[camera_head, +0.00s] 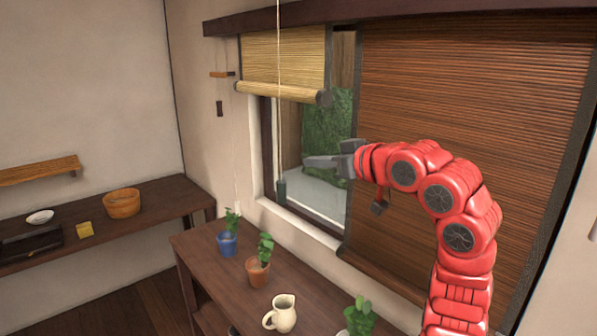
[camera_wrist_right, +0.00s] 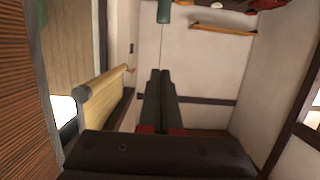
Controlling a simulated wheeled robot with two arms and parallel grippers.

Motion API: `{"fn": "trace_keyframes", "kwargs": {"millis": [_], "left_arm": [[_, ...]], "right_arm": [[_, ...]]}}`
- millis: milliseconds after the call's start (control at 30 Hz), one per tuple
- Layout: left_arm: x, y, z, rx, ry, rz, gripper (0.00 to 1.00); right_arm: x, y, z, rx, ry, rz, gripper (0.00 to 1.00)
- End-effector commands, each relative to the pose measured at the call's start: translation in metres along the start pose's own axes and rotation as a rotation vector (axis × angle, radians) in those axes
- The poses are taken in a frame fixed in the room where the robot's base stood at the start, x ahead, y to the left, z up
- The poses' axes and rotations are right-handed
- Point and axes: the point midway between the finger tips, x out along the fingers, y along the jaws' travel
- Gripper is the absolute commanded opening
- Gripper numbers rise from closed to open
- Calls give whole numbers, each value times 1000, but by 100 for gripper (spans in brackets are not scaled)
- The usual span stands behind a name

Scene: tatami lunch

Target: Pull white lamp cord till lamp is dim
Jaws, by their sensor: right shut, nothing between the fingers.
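A thin white cord (camera_head: 279,60) hangs straight down from the top edge in the head view. It ends in a dark green-grey pull weight (camera_head: 281,190) in front of the window. The lamp itself is not in view. My right gripper (camera_head: 306,161) is shut and empty. Its fingers point left toward the cord, a little above the weight and apart from it to the right. In the right wrist view, the cord (camera_wrist_right: 162,45) runs from the green weight (camera_wrist_right: 164,11) down to behind the shut fingertips (camera_wrist_right: 160,72). My left gripper is not in view.
A rolled-up bamboo blind (camera_head: 285,60) and a lowered brown blind (camera_head: 470,120) flank the window opening. Below stands a wooden table (camera_head: 215,262) with potted plants (camera_head: 258,268) and a cream jug (camera_head: 281,314). A side counter (camera_head: 150,208) holds a wooden bowl (camera_head: 122,204).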

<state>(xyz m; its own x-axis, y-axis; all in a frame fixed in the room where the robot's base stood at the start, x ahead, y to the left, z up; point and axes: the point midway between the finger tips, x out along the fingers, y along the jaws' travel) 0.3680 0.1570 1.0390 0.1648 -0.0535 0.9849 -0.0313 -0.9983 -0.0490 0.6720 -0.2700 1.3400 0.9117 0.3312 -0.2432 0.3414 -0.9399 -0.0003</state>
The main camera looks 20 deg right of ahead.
Motion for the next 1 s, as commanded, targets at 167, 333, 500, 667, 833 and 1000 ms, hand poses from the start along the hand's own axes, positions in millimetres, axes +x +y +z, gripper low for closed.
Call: {"fn": "trace_keyframes", "kwargs": {"millis": [167, 333, 500, 667, 833, 1000], "left_arm": [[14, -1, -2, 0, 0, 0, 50], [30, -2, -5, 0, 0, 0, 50], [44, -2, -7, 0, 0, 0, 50], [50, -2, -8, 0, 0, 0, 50], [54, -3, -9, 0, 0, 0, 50], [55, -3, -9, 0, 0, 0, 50]], "right_arm": [[26, -2, -3, 3, -4, -6, 0], [64, -3, -4, 3, -5, -6, 0], [98, -2, -2, 1, -4, -3, 0], [101, 0, 22, 0, -3, 2, 0], [104, 0, 35, 0, -3, 0, 0], [104, 0, 38, -1, 1, 1, 0]]}}
